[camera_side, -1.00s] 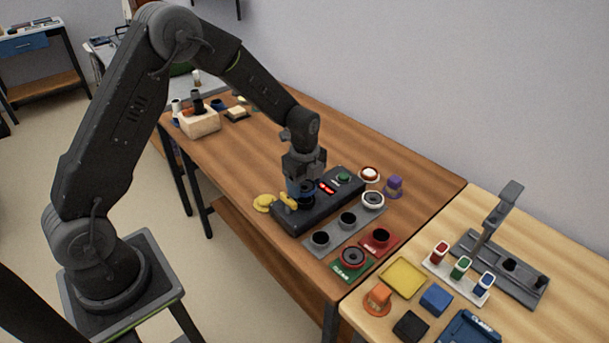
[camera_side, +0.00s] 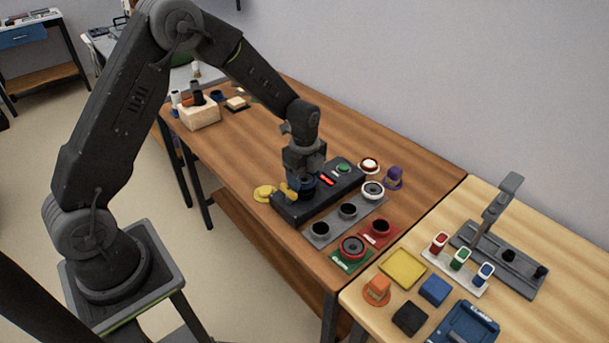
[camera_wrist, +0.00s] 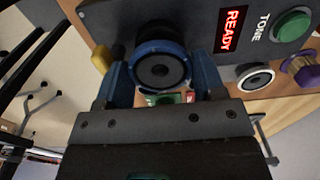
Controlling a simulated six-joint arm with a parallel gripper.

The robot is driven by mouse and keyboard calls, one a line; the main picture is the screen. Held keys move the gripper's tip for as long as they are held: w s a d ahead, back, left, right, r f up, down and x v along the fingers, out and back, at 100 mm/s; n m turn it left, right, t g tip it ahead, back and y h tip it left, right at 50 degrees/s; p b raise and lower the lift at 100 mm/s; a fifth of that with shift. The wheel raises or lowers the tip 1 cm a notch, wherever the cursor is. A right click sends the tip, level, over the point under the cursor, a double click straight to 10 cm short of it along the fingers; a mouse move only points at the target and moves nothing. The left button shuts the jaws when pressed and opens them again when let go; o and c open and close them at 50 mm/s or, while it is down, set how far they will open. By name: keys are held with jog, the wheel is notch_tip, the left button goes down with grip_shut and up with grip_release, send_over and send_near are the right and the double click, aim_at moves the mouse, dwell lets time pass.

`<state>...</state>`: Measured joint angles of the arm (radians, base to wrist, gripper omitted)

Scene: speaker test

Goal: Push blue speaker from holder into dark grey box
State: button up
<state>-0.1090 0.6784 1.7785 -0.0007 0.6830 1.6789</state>
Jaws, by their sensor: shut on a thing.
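The blue speaker (camera_wrist: 160,68) is a round blue ring with a dark cone, facing the wrist camera. My gripper (camera_wrist: 163,80) is shut on it, one blue finger on each side. In the side view my gripper (camera_side: 303,186) is at the left end of the dark grey box (camera_side: 336,192), and the speaker is mostly hidden there. The box also shows in the wrist view (camera_wrist: 195,15), with a red READY display (camera_wrist: 230,28) and a green button (camera_wrist: 292,25). How deep the speaker sits in the box I cannot tell. The grey holder (camera_side: 333,221) lies in front, with dark openings and a white-rimmed speaker (camera_side: 373,188).
A yellow lever-like part (camera_side: 288,191) and a yellow piece (camera_side: 264,194) are by the box's left end. A red pad (camera_side: 381,232) and green pad (camera_side: 350,262) lie near the holder. A purple knob (camera_side: 393,176) stands right.

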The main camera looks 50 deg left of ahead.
jog(key=shift+f, duration=1.2)
dwell(1.6)
jog(key=o, duration=0.8)
jog(key=shift+o, duration=0.8)
jog(key=shift+s, duration=0.1)
jog(key=shift+r, duration=3.75)
jog(key=shift+r, duration=0.15)
